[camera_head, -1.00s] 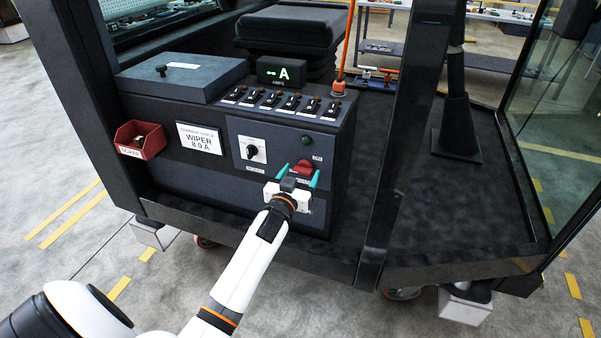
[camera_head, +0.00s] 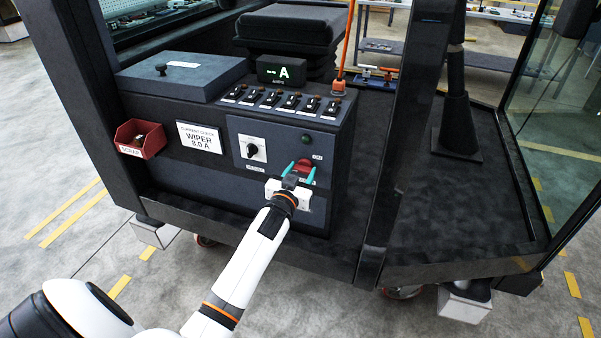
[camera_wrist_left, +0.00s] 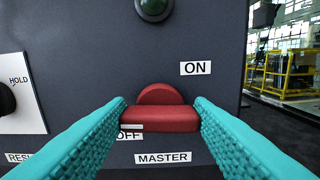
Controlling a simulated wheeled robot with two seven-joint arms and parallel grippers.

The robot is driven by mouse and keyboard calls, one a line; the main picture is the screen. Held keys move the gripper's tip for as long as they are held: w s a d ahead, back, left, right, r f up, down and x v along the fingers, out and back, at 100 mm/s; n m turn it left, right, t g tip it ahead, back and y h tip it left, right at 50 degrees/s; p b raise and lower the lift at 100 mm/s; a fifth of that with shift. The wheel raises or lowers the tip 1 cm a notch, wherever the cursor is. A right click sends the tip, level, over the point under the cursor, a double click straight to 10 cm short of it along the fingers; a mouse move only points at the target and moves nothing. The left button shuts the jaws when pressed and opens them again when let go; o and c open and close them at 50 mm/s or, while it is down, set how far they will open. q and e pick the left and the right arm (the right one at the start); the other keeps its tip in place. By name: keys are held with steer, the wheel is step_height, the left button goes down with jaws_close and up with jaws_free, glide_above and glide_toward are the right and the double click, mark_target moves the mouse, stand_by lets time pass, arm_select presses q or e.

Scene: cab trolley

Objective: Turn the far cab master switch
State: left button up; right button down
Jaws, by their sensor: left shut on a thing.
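The red master switch (camera_head: 304,166) is on the right of the dark console's front panel. In the left wrist view the switch (camera_wrist_left: 160,112) has a round hub and a wide handle lying level. An ON label (camera_wrist_left: 196,68) is up and right of it, an OFF label (camera_wrist_left: 130,135) is partly hidden at lower left, and a MASTER label (camera_wrist_left: 163,158) is below. My left gripper (camera_head: 297,178) has its teal fingers on either side of the handle, shut on it; the fingers also show in the left wrist view (camera_wrist_left: 162,120). My right gripper is not in view.
A green lamp (camera_head: 306,138) is above the switch and a black rotary knob (camera_head: 251,150) to its left. A row of toggle switches (camera_head: 282,102) and an ammeter display (camera_head: 281,71) are on top. A red scrap bin (camera_head: 140,139) hangs at left. A dark post (camera_head: 403,130) stands right of the console.

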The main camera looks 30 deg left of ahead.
arm_select(q)
steer(key=m, duration=0.3)
steer(key=shift+m, duration=0.4)
steer(key=m, duration=0.4)
steer(key=shift+d+m+p, duration=0.1)
steer(key=shift+m+p, duration=0.2)
steer(key=shift+p, duration=0.05)
steer(key=m, duration=0.4)
steer(key=shift+f, duration=0.1)
steer(key=shift+f+m, duration=0.1)
steer(key=shift+m, duration=2.3)
steer(key=o, duration=1)
steer(key=shift+c, duration=0.2)
